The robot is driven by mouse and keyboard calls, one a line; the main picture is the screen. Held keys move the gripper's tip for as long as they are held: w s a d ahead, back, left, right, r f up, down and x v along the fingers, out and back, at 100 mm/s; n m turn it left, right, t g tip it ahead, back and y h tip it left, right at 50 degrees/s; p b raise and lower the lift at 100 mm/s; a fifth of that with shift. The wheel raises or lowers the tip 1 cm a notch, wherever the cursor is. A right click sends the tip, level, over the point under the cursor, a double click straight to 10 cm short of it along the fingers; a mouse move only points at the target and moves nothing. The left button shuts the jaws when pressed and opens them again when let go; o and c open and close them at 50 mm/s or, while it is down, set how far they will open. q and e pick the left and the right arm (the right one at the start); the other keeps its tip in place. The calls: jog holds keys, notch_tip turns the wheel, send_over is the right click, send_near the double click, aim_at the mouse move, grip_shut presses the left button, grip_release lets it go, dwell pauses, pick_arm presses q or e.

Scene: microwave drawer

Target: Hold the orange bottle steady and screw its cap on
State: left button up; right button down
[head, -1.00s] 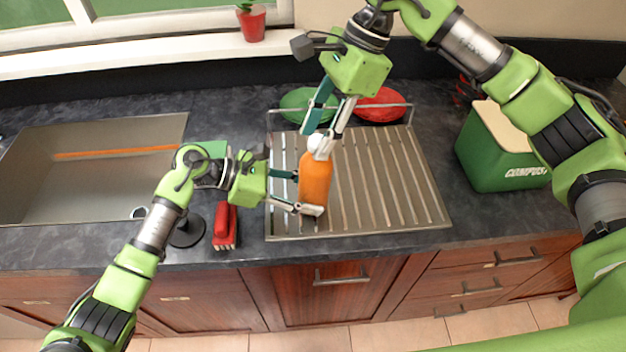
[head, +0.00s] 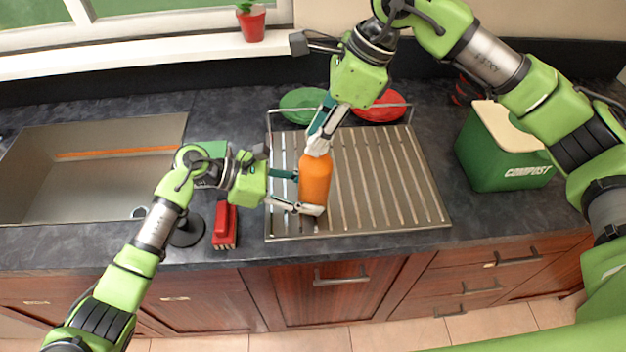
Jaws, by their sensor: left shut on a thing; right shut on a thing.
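The orange bottle (head: 314,178) stands upright on the left part of the metal drying rack. My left gripper (head: 308,193) is shut around the bottle's body from the left, one finger behind and one in front. My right gripper (head: 318,143) comes down from above and is shut on the white cap (head: 317,150) at the bottle's top. The fingers hide most of the cap, so I cannot tell how tightly it sits on the neck.
The metal drying rack (head: 400,190) holds a green plate (head: 303,101) and a red plate (head: 381,105) at its back. A red brush (head: 224,226) lies left of it. The sink (head: 95,190) is far left, and a green compost bin (head: 497,155) stands right.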

jog(key=m+t, duration=0.1)
jog(key=m, duration=0.3)
jog(key=shift+m+t+h, duration=0.3)
jog(key=shift+t, duration=0.1)
jog(key=shift+w+m+t+h, duration=0.1)
jog(key=shift+m+t+h, duration=0.25)
jog(key=shift+m, duration=0.85)
jog(key=shift+m+t+h, duration=0.25)
jog(key=shift+m+t, duration=0.1)
jog(key=shift+m, duration=0.85)
jog(key=c, duration=1.8)
grip_release()
jog(key=shift+r, duration=2.55)
